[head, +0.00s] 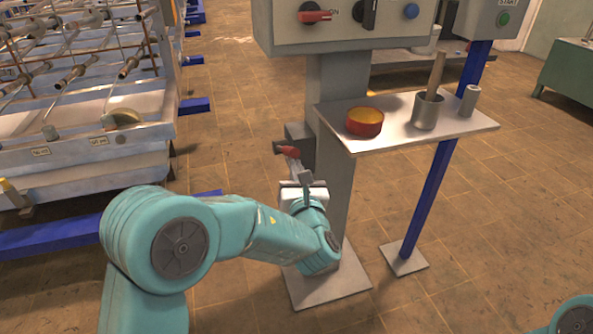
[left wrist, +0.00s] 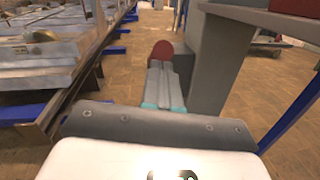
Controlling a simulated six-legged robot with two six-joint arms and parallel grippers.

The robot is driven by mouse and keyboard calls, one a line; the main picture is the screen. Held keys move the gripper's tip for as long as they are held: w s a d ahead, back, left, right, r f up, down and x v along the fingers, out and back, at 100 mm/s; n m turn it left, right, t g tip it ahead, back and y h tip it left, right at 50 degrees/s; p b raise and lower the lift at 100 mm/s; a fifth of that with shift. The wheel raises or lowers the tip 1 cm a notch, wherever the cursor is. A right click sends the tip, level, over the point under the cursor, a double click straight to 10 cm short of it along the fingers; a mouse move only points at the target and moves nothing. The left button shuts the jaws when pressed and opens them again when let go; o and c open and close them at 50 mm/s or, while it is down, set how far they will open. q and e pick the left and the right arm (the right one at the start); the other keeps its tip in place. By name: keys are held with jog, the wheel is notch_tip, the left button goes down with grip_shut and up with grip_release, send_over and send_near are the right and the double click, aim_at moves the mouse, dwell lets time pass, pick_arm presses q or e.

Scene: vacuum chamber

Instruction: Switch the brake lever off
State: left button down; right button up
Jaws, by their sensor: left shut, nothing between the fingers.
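The brake lever (head: 289,151) shows as a red handle at a grey box on the left side of the control post. In the left wrist view its red rounded end (left wrist: 162,50) is just beyond my fingertips. My left gripper (head: 299,172) is shut and empty, just below and in front of the red handle. Its closed fingers (left wrist: 161,76) point at the red end and overlap its lower part; I cannot tell whether they touch. Much of the lever is hidden by the fingers. My right gripper is out of view.
The grey post (head: 338,130) carries a control panel (head: 350,40) with a red rotary switch (head: 316,16). A metal shelf (head: 395,138) to the right holds a red tin (head: 364,124) and a grey cup (head: 426,112). A large rack (head: 80,150) stands left, with open floor between.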

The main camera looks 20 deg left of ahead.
pick_arm(q)
jog(key=w+a+r+g+p, duration=0.1)
jog(key=r+p, duration=0.2)
jog(key=p, duration=0.1)
jog(key=w+r+g+h+p, duration=0.1)
jog(key=r+p, duration=0.2)
jog(key=p, duration=0.2)
jog(key=w+a+r+g+p, duration=0.1)
jog(key=r+p, duration=0.2)
jog(key=p, duration=0.1)
jog(key=shift+w+a+n+h+p, duration=0.25)
jog(key=shift+a+n+h+p, duration=0.05)
jog(key=w+a+r+g+h+p, duration=0.2)
jog(key=w+p, duration=0.6)
jog(key=p, duration=0.8)
jog(key=shift+a+r+g, duration=1)
jog(key=shift+a+r, duration=0.55)
jog(key=shift+a, duration=0.2)
jog(key=shift+w+d, duration=0.1)
jog(key=s+f+b+v, duration=0.1)
jog(key=b+v, duration=0.1)
jog(key=v, duration=1.1)
